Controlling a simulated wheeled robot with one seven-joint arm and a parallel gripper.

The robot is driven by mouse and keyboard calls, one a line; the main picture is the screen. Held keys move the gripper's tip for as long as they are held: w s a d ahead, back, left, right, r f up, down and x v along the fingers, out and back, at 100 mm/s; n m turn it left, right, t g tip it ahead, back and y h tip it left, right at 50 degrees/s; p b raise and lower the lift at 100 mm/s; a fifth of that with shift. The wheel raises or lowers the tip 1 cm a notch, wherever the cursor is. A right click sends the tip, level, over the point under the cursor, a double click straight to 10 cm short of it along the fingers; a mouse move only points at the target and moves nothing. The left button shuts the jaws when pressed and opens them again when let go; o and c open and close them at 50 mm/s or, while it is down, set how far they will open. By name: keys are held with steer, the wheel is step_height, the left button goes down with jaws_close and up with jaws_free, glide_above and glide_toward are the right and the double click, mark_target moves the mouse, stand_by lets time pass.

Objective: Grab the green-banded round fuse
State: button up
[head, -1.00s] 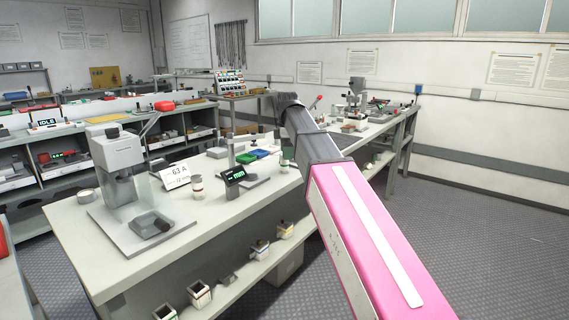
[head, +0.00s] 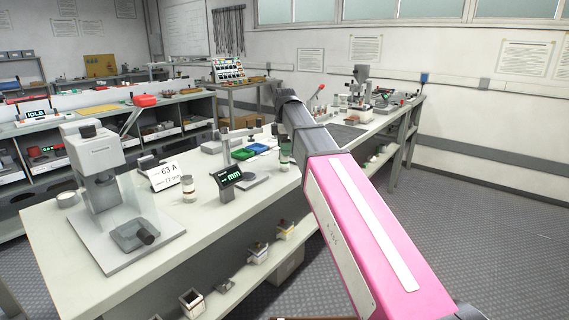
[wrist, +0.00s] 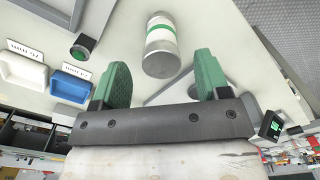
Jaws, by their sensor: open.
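The green-banded round fuse (wrist: 160,28) shows in the wrist view as a pale cylinder with grey metal end caps and a green band. It stands apart from other items on the pale bench top. My gripper (wrist: 160,76) is open, with its two green fingers apart and nothing between them. The fuse is just beyond the fingertips, roughly centred between them, and no contact shows. In the head view, my pink arm hides the gripper, and a small greenish cylinder (head: 285,158) shows beside the arm, perhaps this fuse.
Blue (wrist: 69,87) and white (wrist: 20,71) trays and a dark round-faced item (wrist: 83,46) lie left of the gripper. On the bench (head: 215,220) stand a white jar-like cylinder (head: 189,188), a "63 A" card (head: 164,174), a "mm" display (head: 228,176) and a grey press (head: 93,165).

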mark_target(284, 159)
steer(key=shift+s+f, duration=0.1)
steer(key=shift+f, duration=2.45)
steer(key=c, duration=1.1)
